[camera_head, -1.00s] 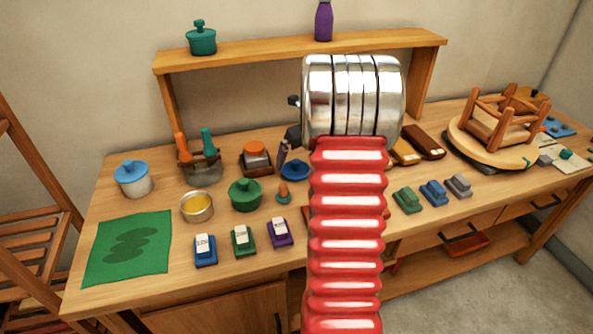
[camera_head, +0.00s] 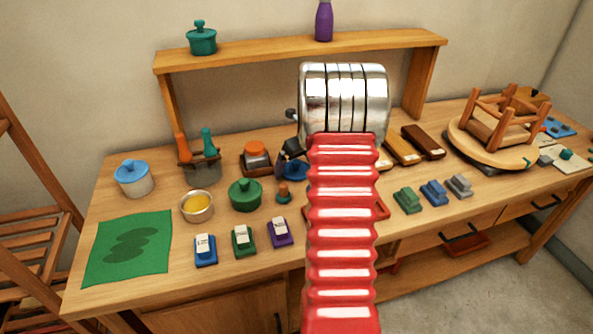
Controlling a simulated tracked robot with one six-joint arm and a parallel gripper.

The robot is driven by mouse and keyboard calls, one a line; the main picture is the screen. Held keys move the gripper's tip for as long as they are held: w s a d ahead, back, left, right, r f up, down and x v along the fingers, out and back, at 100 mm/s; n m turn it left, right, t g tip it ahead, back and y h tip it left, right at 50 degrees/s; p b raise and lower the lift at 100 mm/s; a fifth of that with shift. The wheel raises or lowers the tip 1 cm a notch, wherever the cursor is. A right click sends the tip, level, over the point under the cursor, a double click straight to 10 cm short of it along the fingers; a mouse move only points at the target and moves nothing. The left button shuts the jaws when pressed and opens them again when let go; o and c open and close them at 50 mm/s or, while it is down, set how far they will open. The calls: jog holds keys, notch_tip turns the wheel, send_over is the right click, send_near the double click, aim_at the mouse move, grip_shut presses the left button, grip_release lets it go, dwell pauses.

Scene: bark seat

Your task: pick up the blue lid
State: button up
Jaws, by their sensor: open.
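A dark blue lid (camera_head: 294,170) lies on the bench just left of my red arm, and my gripper partly covers it. My gripper (camera_head: 287,139) shows as dark fingers at the left of the metal wrist; it is open and appears just above and behind the blue lid. I cannot tell whether it touches the lid. A lighter blue lid (camera_head: 132,170) sits on a white pot (camera_head: 135,187) at the left end of the bench, far from my gripper.
A jar with an orange top (camera_head: 255,150), a green lidded pot (camera_head: 245,195) and a small orange-topped teal piece (camera_head: 283,192) stand close by. A tool holder (camera_head: 203,170) and tin (camera_head: 197,207) are further left. A shelf (camera_head: 270,52) spans behind.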

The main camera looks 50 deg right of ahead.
aim_at(296, 161)
jog(key=shift+c, duration=0.4)
jog(key=c, duration=1.1)
jog(key=shift+o, duration=0.2)
notch_tip(296, 161, up, 10)
jog(key=shift+r, duration=0.1)
